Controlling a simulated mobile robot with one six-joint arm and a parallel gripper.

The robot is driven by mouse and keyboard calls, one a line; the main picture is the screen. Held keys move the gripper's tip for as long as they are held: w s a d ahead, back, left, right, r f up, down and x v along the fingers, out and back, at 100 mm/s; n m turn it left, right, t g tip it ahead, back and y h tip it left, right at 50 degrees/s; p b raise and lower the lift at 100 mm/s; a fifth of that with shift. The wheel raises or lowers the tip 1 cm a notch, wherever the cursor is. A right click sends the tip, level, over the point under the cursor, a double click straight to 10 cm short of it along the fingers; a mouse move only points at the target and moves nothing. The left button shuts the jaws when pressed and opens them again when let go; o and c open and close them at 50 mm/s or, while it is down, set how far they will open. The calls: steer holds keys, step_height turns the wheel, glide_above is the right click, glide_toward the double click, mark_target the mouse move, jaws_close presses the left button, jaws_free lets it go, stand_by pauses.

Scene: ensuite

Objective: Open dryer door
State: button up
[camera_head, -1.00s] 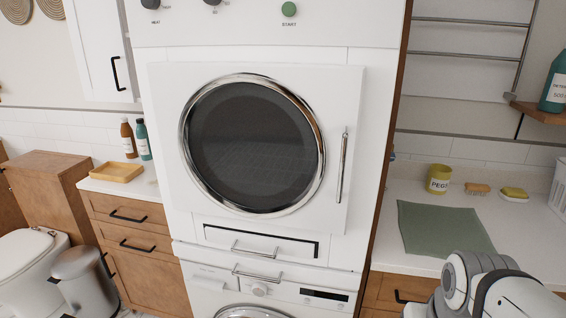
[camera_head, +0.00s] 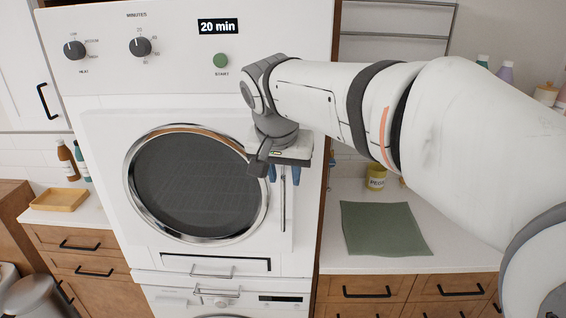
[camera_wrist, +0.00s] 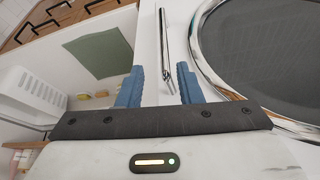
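The white dryer door (camera_head: 110,150) has a round dark window in a chrome ring and looks closed. Its vertical metal handle (camera_head: 283,205) is on the door's right side. In the wrist view the handle (camera_wrist: 164,50) lies between and ahead of two blue fingers. My gripper (camera_head: 283,173) is in front of the handle's upper part; the wrist view shows its fingers (camera_wrist: 158,85) apart, one on each side of the handle line. I cannot tell whether they touch it. The wrist hides the top of the handle in the head view.
The dryer's control panel (camera_head: 150,75) is above, with knobs and a 20 min display. A drawer (camera_head: 190,263) and a washer (camera_head: 180,300) are below. To the right, a counter (camera_head: 335,255) holds a green cloth (camera_head: 385,228) and a yellow pegs tin (camera_head: 376,178).

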mark_target(284, 192)
steer(key=shift+w+a+r, duration=0.1)
steer(key=shift+a+r, duration=0.2)
steer(key=shift+a, duration=0.05)
steer(key=shift+p+x, duration=0.7)
steer(key=shift+x, duration=3.2)
steer(key=shift+c, duration=0.2)
jaws_close()
